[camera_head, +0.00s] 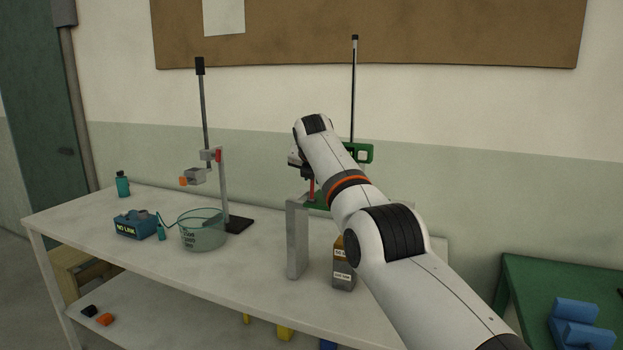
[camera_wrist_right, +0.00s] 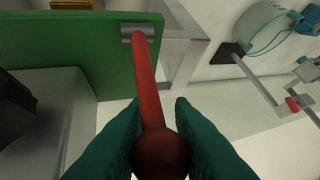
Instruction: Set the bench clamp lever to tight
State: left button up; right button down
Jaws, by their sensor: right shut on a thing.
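The red lever (camera_wrist_right: 149,85) runs from a grey metal pivot (camera_wrist_right: 137,31) on a green plate (camera_wrist_right: 60,45) to a dark red ball knob (camera_wrist_right: 161,153). My right gripper (camera_wrist_right: 160,140) is shut on the lever close to its knob, with one teal finger on each side. In the head view a short part of the red lever (camera_head: 311,189) stands upright below my right gripper (camera_head: 298,163), above the green plate (camera_head: 318,206). My right forearm hides much of the clamp there. No tight mark can be read. My left gripper is not in view.
A grey frame (camera_head: 297,240) carries the green plate on the white bench (camera_head: 130,208). A brown bottle (camera_head: 343,268) stands close by, partly behind my arm. To the left are a glass bowl (camera_head: 203,236), a retort stand (camera_head: 205,110) and a blue box (camera_head: 135,225).

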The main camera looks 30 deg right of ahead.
dwell(0.4)
jog(key=c, duration=1.3)
grip_release()
jog(key=shift+w+d+f, duration=0.1)
jog(key=shift+o, duration=0.2)
jog(key=shift+b, duration=0.55)
jog(key=b+v, duration=0.2)
jog(key=b, duration=0.2)
jog(key=shift+s+a, duration=0.25)
jog(key=shift+s, duration=0.1)
jog(key=b+v, duration=0.3)
jog(key=v, duration=0.6)
jog(key=shift+r, duration=0.4)
jog(key=shift+f, duration=0.1)
